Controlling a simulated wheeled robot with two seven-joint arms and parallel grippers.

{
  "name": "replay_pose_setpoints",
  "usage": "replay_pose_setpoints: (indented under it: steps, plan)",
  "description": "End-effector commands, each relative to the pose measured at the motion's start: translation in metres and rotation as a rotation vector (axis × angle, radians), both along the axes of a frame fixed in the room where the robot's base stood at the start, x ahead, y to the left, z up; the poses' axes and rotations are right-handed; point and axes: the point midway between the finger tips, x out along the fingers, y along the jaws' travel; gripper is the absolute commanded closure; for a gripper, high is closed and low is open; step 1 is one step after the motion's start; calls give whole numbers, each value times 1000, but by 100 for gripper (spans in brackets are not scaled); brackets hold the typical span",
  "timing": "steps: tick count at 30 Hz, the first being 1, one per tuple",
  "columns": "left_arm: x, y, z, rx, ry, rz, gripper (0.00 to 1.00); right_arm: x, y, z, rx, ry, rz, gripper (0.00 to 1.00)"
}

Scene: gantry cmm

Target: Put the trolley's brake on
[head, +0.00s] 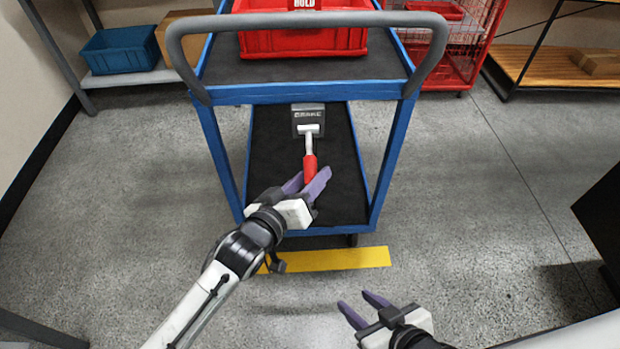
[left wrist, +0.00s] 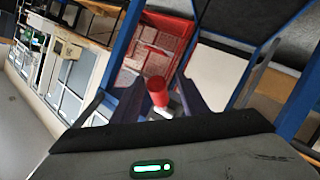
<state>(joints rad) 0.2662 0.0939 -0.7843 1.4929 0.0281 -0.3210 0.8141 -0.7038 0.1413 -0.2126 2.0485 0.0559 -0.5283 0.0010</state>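The blue trolley (head: 222,165) stands ahead with a grey push handle and a black lower deck. On it is a grey plate marked BRAKE (head: 308,115), with a white lever ending in a red grip (head: 310,168) that points toward me. My left gripper (head: 307,184) is at the red grip's near end, its purple fingers apart on either side of it. In the left wrist view the red grip (left wrist: 157,90) shows between the open fingers; contact cannot be told. My right gripper (head: 361,309) is open and empty, low at the right, away from the trolley.
A red bin (head: 300,42) with a HOLD label sits on the trolley's top deck. A yellow floor strip (head: 335,259) lies at its near end. A blue bin (head: 120,50) is on a shelf at left; a red cage (head: 455,45) stands behind.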

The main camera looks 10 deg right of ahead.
Motion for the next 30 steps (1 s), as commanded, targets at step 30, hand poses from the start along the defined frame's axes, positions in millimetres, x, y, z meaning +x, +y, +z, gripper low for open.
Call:
replay_pose_setpoints:
  steps: [30]
  plan:
    - [-77, 64, 27, -1, 0, -1, 60, 3, 1, 18, -6, -2, -1, 62]
